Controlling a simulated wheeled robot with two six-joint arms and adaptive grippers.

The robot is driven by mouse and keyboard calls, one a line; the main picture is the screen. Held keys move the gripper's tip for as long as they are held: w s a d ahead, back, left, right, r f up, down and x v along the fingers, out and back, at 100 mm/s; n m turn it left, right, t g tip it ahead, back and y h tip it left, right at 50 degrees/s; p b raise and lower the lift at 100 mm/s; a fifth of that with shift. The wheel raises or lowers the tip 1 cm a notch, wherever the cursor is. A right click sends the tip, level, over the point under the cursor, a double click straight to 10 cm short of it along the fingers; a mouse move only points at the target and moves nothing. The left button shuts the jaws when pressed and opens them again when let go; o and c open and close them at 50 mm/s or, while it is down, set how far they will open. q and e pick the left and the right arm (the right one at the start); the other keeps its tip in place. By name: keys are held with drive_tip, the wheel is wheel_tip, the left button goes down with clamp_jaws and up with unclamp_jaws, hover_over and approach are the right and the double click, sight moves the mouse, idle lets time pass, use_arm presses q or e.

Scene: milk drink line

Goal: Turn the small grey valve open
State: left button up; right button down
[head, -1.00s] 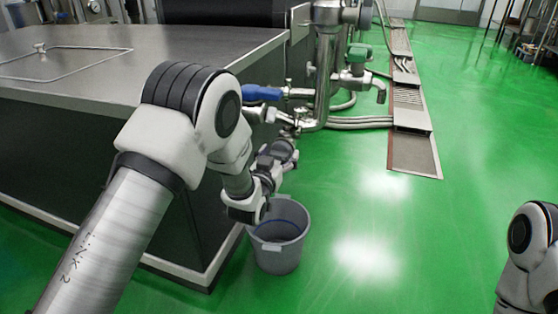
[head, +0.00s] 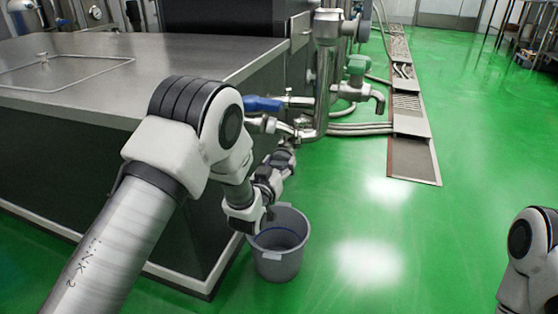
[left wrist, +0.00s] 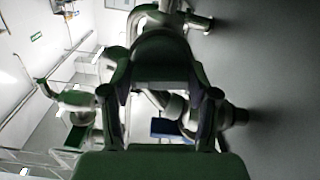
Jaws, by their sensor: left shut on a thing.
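My left gripper (head: 284,156) is at the low pipework on the near side of the upright steel pipe, above the bucket. It is shut on a small grey part, which I take to be the small grey valve; my gripper hides most of it in the head view. In the left wrist view, the two fingers of the left gripper (left wrist: 163,92) stand on either side of the dark grey valve (left wrist: 165,55), which is dim and hard to make out. My right gripper is not in view; only part of my right arm shows at the lower right.
A grey bucket (head: 279,264) stands on the floor below. A steel-topped tank (head: 130,85) is at left. The green floor at right is clear.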

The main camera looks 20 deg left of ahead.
use_arm(q)
drive_tip(key=n+p, duration=0.3)
drive_tip(key=shift+r, duration=0.25)
drive_tip(key=n+p, duration=0.4)
drive_tip(key=n, duration=0.1)
drive_tip(key=shift+a+f, duration=0.1)
drive_tip(key=shift+a, duration=0.05)
drive_tip(key=n+p, duration=0.3)
drive_tip(key=n, duration=0.1)
drive_tip(key=shift+f, duration=0.1)
drive_tip(key=shift+f+n+p, duration=0.2)
drive_tip(key=shift+n+p, duration=0.85)
drive_tip(key=shift+n, duration=1.15)
drive_tip(key=o, duration=1)
drive_tip(key=shift+f, duration=0.1)
